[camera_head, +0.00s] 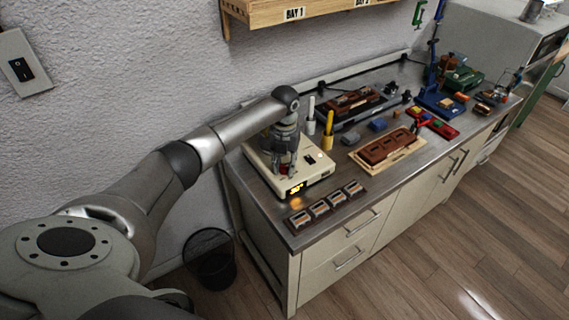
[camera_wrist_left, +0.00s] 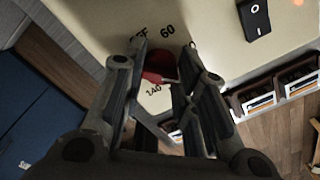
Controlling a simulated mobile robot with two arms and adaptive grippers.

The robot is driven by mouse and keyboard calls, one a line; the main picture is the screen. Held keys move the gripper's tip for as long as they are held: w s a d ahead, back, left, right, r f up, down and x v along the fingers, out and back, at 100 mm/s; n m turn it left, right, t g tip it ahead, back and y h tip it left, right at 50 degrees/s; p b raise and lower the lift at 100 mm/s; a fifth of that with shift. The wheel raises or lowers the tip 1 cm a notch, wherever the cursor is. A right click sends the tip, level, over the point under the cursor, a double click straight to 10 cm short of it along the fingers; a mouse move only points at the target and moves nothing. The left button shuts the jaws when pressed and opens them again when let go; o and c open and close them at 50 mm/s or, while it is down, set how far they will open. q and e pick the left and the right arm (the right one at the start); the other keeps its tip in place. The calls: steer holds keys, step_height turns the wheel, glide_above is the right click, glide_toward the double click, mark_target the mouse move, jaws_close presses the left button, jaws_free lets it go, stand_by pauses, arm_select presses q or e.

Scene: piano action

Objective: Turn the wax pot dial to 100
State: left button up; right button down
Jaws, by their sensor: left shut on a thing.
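The wax pot (camera_head: 318,176) is a cream box at the near left end of the bench, with a lit orange display on its front. Its dial (camera_wrist_left: 160,67) is red and sits between the fingers in the left wrist view, with the marks OFF, 60 and 140 printed around it. My left gripper (camera_head: 284,168) reaches down onto the pot from above; it also shows in the left wrist view (camera_wrist_left: 165,58), shut on the dial. The fingers hide part of the dial, and I cannot tell its exact setting. My right gripper is out of view.
A black switch (camera_wrist_left: 254,18) is on the pot's top. Several small trays (camera_head: 325,207) line the bench's front edge. A yellow-handled tool (camera_head: 328,132) and a brown block on a board (camera_head: 368,166) stand to the right. A shelf (camera_head: 270,14) hangs above.

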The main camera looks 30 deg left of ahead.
arm_select(q)
steer(key=o, duration=1.1)
steer(key=shift+c, duration=0.2)
steer(key=shift+r, duration=0.15)
step_height(320, 180, up, 12)
steer(key=shift+f, duration=0.2)
